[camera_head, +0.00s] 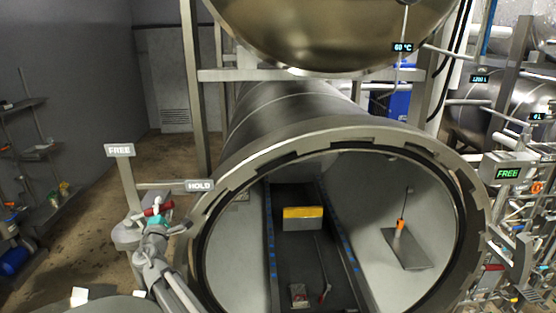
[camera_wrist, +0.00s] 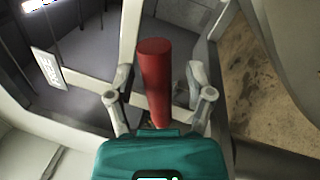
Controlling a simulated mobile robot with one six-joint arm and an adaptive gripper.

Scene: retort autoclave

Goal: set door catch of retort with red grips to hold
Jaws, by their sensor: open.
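The retort (camera_head: 300,110) lies with its round mouth open towards me. Left of its rim stands the door catch: a grey post with a FREE sign (camera_head: 119,150), and a HOLD sign (camera_head: 199,185) nearer the rim. A red grip (camera_head: 152,211) sits low between the signs, closer to the FREE post. My gripper (camera_head: 157,207) is at this grip, partly covering it. In the wrist view the red grip (camera_wrist: 154,80) stands between the two spread fingers of my gripper (camera_wrist: 160,88), with gaps on both sides. A display (camera_head: 507,173) at right reads FREE in green.
The retort's thick rim (camera_head: 225,178) is close right of my arm. Inside lie a yellow-topped block (camera_head: 303,218) and an orange-handled tool (camera_head: 399,228). A pale plate on a bar (camera_wrist: 47,68) is left of the grip. Open floor (camera_head: 95,195) lies further left.

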